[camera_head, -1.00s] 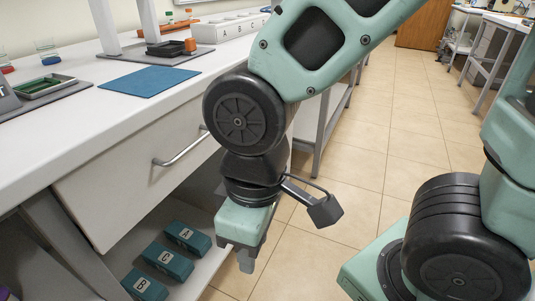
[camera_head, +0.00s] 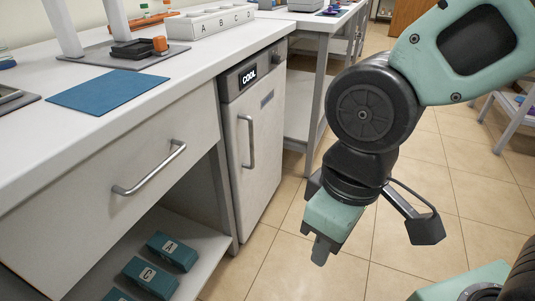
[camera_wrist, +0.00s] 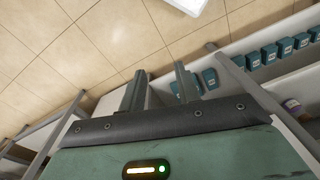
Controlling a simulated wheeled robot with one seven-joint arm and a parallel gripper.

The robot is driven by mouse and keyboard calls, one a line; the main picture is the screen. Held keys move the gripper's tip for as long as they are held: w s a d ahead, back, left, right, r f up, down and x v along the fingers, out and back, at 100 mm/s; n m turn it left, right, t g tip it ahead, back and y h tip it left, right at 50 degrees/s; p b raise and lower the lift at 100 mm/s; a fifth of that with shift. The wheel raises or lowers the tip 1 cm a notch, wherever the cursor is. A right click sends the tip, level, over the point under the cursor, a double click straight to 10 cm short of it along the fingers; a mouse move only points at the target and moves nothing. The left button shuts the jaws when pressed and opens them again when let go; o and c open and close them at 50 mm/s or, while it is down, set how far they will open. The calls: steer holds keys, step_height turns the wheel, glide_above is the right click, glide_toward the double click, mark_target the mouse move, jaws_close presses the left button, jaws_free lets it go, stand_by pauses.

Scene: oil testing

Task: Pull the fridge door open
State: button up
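The fridge (camera_head: 263,185) is a small white unit under the bench, with a dark panel marked COOL at its top. Its door looks shut. The door handle (camera_head: 248,142) is a vertical grey bar on the left part of the door. My gripper (camera_head: 314,241) points down over the floor, to the right of and lower than the handle, apart from it. The wrist view shows its two fingers (camera_wrist: 160,80) spread apart with nothing between them. I cannot make out the fridge handle in the wrist view.
Left of the fridge is a white drawer (camera_head: 120,185) with a protruding handle (camera_head: 150,168). Lettered teal boxes (camera_head: 150,277) sit on the shelf below; several teal boxes also show in the wrist view (camera_wrist: 269,55). Tiled floor (camera_head: 285,250) is clear before the fridge.

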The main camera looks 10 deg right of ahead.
steer(key=w+f+t+y+b, duration=0.25)
steer(key=w+f+t, duration=0.2)
steer(key=w, duration=0.85)
steer(key=w+f+t+y+b, duration=0.25)
steer(key=w+f, duration=0.25)
steer(key=w, duration=0.8)
steer(key=w+d+f+n+t+y+b, duration=0.1)
steer(key=w+d+f+t+y+b, duration=0.45)
steer(key=w+d, duration=0.3)
steer(key=shift+t+y, duration=0.35)
steer(key=shift+y, duration=0.2)
steer(key=b+x, duration=0.4)
steer(key=x, duration=1.4)
steer(key=shift+f, duration=0.2)
steer(key=shift+d, duration=0.1)
jaws_close()
